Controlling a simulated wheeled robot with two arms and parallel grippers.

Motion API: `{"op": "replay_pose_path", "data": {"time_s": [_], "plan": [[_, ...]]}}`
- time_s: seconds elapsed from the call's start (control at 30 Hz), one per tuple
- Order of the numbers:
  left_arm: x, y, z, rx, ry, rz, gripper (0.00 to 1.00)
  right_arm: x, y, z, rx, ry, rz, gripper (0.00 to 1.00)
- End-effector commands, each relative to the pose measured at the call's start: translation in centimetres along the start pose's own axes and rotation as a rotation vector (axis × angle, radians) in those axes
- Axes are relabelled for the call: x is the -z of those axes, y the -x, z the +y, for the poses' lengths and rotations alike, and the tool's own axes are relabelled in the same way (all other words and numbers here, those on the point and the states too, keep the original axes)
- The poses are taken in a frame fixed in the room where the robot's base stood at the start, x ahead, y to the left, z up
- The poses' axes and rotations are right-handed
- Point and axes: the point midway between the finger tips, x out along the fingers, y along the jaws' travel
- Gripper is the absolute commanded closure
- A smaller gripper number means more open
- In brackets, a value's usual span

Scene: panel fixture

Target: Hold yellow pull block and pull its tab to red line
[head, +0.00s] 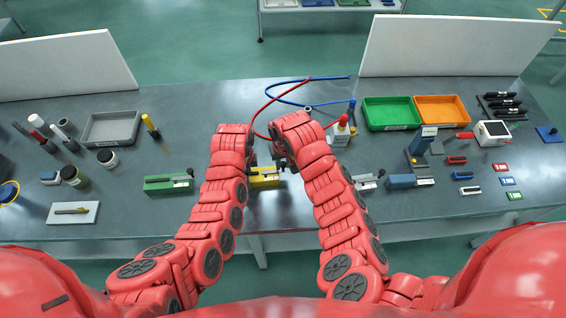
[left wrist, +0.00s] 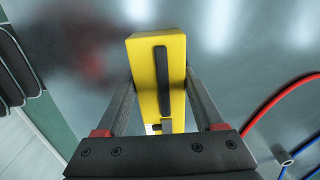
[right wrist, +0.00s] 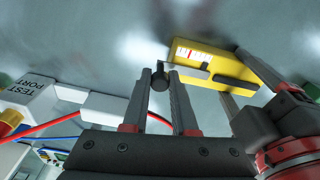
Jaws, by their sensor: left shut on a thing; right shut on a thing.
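The yellow pull block (head: 265,179) sits on the grey bench between my two arms, partly hidden by them in the head view. In the left wrist view the block (left wrist: 172,50) stands between the fingers of my left gripper (left wrist: 160,80), which is shut on its sides. A black slot runs along its top. In the right wrist view my right gripper (right wrist: 159,76) is shut on the black round knob of the tab (right wrist: 159,82), beside one end of the block. A white scale with red marks (right wrist: 188,53) shows on the block near that end.
A green block (head: 168,184) lies to the left, and a white one (head: 366,182) and a blue one (head: 402,181) to the right. Red and blue cables (head: 300,82) loop behind my grippers.

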Motion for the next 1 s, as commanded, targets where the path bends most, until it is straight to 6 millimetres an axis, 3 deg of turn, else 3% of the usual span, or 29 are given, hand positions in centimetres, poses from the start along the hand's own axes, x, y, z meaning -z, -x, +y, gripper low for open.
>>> {"op": "replay_pose_path", "data": {"time_s": [1.0], "plan": [[-0.1,0.0,0.0,0.000,0.001,-0.001,1.00,-0.2,0.1,1.7,-0.001,-0.002,0.001,1.00]]}}
